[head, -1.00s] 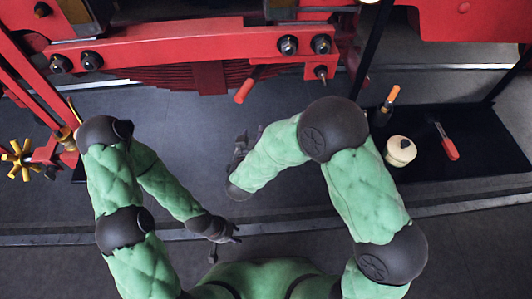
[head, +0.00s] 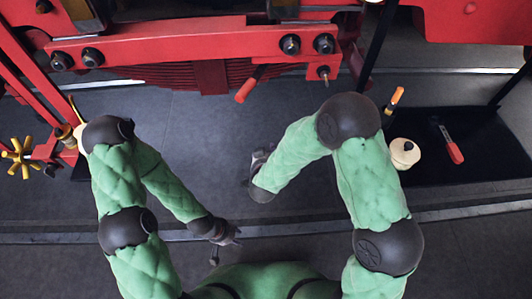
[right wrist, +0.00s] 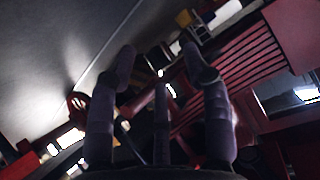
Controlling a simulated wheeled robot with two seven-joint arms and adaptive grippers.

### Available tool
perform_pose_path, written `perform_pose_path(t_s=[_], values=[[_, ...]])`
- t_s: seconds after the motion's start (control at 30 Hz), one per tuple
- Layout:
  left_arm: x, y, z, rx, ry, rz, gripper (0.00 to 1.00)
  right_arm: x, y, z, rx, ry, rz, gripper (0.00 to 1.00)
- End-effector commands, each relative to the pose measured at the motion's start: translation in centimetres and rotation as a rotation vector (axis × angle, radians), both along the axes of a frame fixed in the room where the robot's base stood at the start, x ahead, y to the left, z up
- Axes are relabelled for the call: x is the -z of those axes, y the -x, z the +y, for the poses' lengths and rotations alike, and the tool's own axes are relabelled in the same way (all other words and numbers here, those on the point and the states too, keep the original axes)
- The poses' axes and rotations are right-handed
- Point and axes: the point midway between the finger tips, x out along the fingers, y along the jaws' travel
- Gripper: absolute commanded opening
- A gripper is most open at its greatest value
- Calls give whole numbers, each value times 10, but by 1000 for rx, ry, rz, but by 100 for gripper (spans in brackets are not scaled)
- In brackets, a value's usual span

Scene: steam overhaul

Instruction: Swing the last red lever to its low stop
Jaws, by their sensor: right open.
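A short red lever (head: 250,85) hangs slanted below the red frame beam, its lower end toward the left. My right gripper (head: 259,160) is below it in the head view, apart from it and partly hidden by my forearm. The lever cannot be told surely from other red parts there. My left gripper (head: 230,237) is low in the head view, away from the lever; its fingers are too small and dark to judge.
A yellow handwheel (head: 20,157) is at far left. Grey floor (head: 190,120) between my arms is clear.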

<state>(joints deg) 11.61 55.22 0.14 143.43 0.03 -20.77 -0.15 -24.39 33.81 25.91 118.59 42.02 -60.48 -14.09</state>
Motion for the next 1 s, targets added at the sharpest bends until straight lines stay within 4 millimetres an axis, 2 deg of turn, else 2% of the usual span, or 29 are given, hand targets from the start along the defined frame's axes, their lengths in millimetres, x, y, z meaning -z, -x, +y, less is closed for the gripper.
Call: perform_pose_path(t_s=[0.03,0.2,0.33,0.43,0.63,0.77,0.87,1.0], values=[[0,0,0,0,0,0,40,0,0,0,0,0,0,47],[0,0,0,0,0,0,40,7,2,-8,28,-33,46,0],[0,0,0,0,0,0,40,29,14,-26,112,-143,185,0],[0,0,0,0,0,0,40,47,29,-38,204,-278,329,0],[0,0,0,0,0,0,40,63,64,-44,384,-595,595,0],[0,0,0,0,0,0,40,57,81,-38,487,-826,745,0],[0,0,0,0,0,0,40,43,90,-30,552,-1014,847,0],[0,0,0,0,0,0,40,10,92,-22,618,-1294,970,0]])
